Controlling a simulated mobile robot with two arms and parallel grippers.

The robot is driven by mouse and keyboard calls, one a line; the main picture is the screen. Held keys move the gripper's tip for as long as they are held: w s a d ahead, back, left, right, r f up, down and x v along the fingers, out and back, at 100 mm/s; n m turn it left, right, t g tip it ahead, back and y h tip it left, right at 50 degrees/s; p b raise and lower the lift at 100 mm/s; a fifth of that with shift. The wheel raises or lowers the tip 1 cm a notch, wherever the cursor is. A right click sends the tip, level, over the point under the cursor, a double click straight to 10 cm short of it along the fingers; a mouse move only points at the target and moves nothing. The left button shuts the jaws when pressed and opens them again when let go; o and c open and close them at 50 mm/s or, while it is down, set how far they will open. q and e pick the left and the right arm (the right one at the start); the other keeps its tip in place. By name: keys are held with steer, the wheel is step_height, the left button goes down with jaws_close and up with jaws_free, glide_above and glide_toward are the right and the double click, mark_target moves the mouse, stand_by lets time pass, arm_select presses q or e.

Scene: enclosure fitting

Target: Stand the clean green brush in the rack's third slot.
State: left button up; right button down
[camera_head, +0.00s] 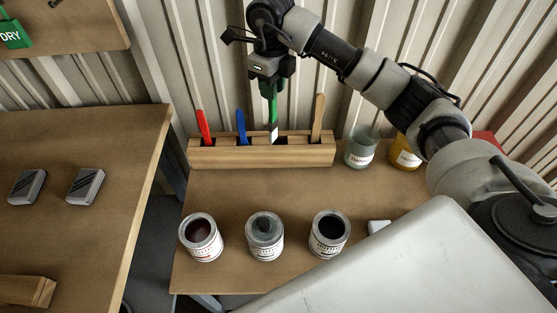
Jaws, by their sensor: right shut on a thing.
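My right gripper (271,82) is shut on the green brush (273,108), gripping it near the top. The brush hangs upright with its pale tip downward over the wooden rack (262,156). The tip overlaps the third slot, a dark opening (281,140); I cannot tell whether it is just above the slot or slightly inside. A red brush (204,126) stands in the first slot, a blue brush (241,125) in the second, and one with a wooden handle (318,115) in the slot at the right end. My left gripper is not in view.
A glass jar (360,152) and a yellow jar (405,155) stand right of the rack. Three open cans (201,238), (264,238), (329,236) stand along the front. Bare tabletop lies between. A corrugated wall (200,60) rises behind. Two grey blocks (27,187), (86,186) lie on the left table.

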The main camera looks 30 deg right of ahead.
mark_target(273, 119)
steer(key=w+d+f+m, duration=0.2)
steer(key=d+f+m, duration=0.1)
steer(key=f+m, duration=0.8)
steer(key=shift+w+f, duration=0.15)
steer(key=shift+f, duration=0.55)
steer(key=shift+f, duration=0.15)
steer(key=c, duration=1)
jaws_free()
